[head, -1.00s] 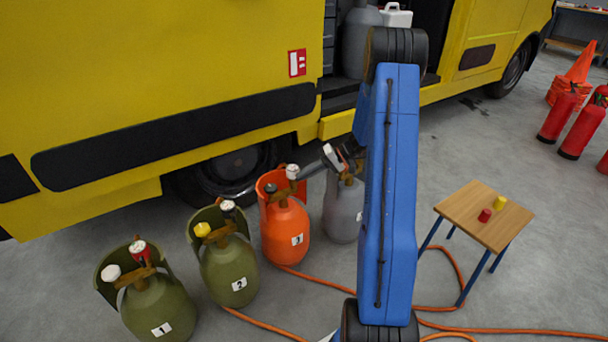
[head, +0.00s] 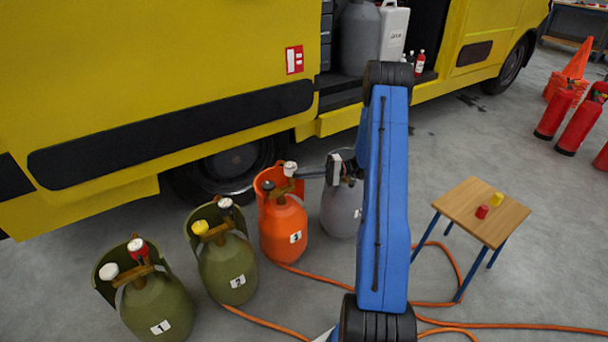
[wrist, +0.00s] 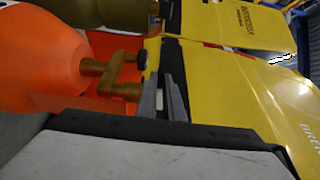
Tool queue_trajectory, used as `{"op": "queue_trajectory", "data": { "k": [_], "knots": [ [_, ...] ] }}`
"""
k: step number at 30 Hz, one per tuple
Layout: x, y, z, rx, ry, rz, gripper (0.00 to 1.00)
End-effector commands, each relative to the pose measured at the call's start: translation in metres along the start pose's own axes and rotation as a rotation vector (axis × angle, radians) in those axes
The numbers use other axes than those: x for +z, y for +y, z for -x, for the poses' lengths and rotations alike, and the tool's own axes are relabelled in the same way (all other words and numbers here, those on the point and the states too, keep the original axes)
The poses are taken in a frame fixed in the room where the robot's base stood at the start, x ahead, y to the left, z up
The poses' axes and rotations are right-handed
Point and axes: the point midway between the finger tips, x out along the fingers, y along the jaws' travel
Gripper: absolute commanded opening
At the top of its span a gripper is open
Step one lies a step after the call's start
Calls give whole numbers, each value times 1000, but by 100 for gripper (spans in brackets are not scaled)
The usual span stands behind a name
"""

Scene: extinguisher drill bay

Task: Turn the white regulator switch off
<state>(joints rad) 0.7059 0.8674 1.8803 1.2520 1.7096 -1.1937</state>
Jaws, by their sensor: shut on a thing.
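The orange cylinder (head: 284,228), marked 3, stands upright with a white regulator switch (head: 290,168) and a dark knob (head: 268,186) on its brass fitting. My gripper (head: 301,174) reaches in from the right at the white switch and is shut on it. In the wrist view the fingers (wrist: 164,88) are close together beside the brass fitting (wrist: 118,76); a small pale bit of the switch (wrist: 132,90) shows there, mostly hidden. Other white knobs sit on green cylinder 1 (head: 155,305) and green cylinder 2 (head: 228,265).
A grey cylinder (head: 341,212) stands just right of the orange one, under my arm. The yellow vehicle (head: 180,60) is close behind. An orange hose (head: 262,322) lies on the floor. A small table (head: 465,205) with red and yellow caps stands right.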

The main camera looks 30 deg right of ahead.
Motion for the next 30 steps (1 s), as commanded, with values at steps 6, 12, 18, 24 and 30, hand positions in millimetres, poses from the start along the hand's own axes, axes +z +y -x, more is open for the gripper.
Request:
{"op": "queue_trajectory", "data": {
  "k": [6, 12, 18, 24, 30],
  "knots": [
    [0, 1, 0, -6, -1, -4, 0],
    [0, 1, 0, -5, -1, -3, 0],
    [0, 0, 0, -5, 0, -3, 27],
    [0, 0, 1, -5, 0, -3, 27],
    [-1, 1, 18, -5, 3, -2, 27]
  ]
}}
